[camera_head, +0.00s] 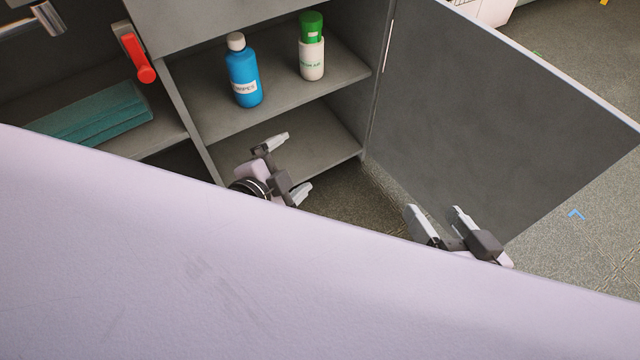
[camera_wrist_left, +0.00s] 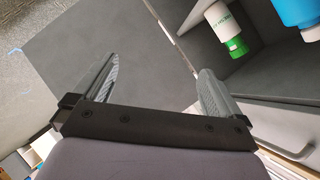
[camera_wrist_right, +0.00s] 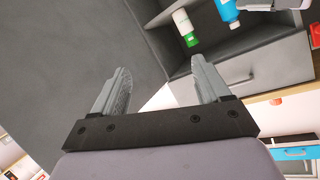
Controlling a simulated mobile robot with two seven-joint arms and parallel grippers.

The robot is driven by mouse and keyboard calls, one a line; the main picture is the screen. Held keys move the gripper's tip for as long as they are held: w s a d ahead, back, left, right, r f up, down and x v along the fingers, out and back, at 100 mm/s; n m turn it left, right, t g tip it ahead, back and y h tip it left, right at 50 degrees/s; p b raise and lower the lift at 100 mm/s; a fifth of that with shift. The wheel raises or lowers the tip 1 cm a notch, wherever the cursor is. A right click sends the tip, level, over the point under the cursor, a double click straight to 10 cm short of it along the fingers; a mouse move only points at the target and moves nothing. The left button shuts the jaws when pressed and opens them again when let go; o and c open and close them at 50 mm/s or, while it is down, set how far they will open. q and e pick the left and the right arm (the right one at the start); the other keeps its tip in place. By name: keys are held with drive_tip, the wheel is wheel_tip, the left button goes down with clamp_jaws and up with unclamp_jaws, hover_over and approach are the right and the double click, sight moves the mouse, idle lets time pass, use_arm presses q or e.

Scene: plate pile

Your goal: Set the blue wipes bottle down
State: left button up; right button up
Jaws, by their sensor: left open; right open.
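The blue wipes bottle (camera_head: 244,76) with a white cap stands upright on the upper shelf of the open cabinet. Part of it also shows in the left wrist view (camera_wrist_left: 297,12) and in the right wrist view (camera_wrist_right: 228,10). My left gripper (camera_head: 292,164) is open and empty, below and in front of that shelf, apart from the bottle. My right gripper (camera_head: 434,214) is open and empty, low by the open cabinet door, farther from the bottle. The fingers of each gripper show spread with nothing between them in their own wrist views.
A white bottle with a green cap (camera_head: 312,58) stands right of the blue bottle on the shelf (camera_head: 282,98). The open door (camera_head: 490,110) bounds the right side. Folded teal cloths (camera_head: 95,118) and a red-handled thing (camera_head: 140,60) are at left. The lower shelf (camera_head: 325,143) looks bare.

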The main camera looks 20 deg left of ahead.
use_arm(q)
drive_tip(key=s+d+r+n+h, duration=0.55)
drive_tip(key=d+n, duration=0.25)
drive_tip(key=n, duration=0.2)
drive_tip(key=s+a+r+y+p, duration=0.2)
drive_tip(key=r+p, duration=0.3)
drive_tip(key=p, duration=0.5)
drive_tip(key=s+a+r+g+y+p, duration=0.1)
drive_tip(key=a+r+p, duration=0.4)
drive_tip(key=p, duration=0.6)
drive_tip(key=s+a+r+g+y+p, duration=0.1)
drive_tip(key=a+r+p, duration=0.3)
drive_tip(key=p, duration=0.7)
wheel_tip(320, 180, up, 2)
drive_tip(key=shift+s+y, duration=0.8)
drive_tip(key=shift+y, duration=0.05)
use_arm(e)
drive_tip(key=s+d+r+h, duration=0.2)
drive_tip(key=d+r, duration=0.3)
drive_tip(key=r, duration=0.2)
drive_tip(key=s+d+r+g+h, duration=0.1)
drive_tip(key=s+d+r+h, duration=0.2)
drive_tip(key=d+r, duration=0.3)
wheel_tip(320, 180, up, 2)
drive_tip(key=shift+r, duration=0.2)
drive_tip(key=shift+d, duration=0.1)
